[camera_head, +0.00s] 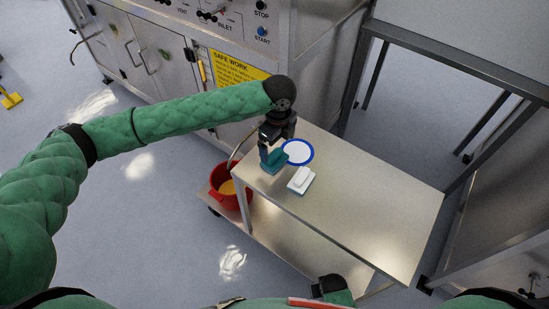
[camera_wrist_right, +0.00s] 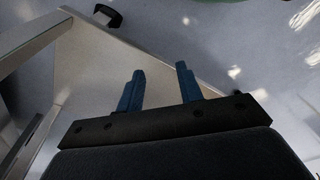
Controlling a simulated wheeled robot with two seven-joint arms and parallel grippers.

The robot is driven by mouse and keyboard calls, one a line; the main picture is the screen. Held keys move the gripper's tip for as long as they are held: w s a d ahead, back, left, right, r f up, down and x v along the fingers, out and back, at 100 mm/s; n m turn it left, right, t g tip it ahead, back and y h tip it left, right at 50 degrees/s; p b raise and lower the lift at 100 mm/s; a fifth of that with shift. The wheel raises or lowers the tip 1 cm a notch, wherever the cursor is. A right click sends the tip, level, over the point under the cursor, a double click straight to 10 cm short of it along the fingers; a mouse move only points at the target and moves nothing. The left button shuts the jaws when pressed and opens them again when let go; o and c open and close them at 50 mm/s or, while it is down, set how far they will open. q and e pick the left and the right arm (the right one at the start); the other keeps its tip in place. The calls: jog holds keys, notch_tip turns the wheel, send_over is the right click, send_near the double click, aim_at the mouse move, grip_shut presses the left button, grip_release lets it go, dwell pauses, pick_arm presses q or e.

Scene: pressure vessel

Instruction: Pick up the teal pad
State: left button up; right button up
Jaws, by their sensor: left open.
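The teal pad (camera_head: 275,165) lies near the left corner of the metal cart's top in the head view. My left gripper (camera_head: 268,150) points down right at it, and its open fingers partly hide the pad. I cannot tell whether the fingers touch it. My right gripper (camera_wrist_right: 160,84) shows in the right wrist view with two blue fingers apart and nothing between them. It is away from the pad, near the cart's front side.
A blue-rimmed white dish (camera_head: 298,152) and a white block on a teal-edged base (camera_head: 301,179) sit close beside the pad. The right part of the cart top (camera_head: 375,205) is bare. A red bucket (camera_head: 229,186) stands on the lower shelf.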

aim_at(276, 155)
pick_arm(q)
jog(key=shift+f, duration=0.65)
jog(key=f, duration=0.1)
jog(key=f+p, duration=0.2)
jog(key=shift+s+a+f, duration=0.2)
jog(key=shift+a+f, duration=0.05)
jog(key=shift+f, duration=0.1)
jog(key=shift+f+p, duration=0.4)
jog(key=shift+f, duration=0.35)
pick_arm(e)
notch_tip(276, 155, down, 7)
jog(key=s+d, duration=0.1)
jog(key=d, duration=0.1)
jog(key=shift+s+t, duration=0.2)
jog(key=shift+t, duration=0.1)
pick_arm(q)
jog(key=c, duration=1)
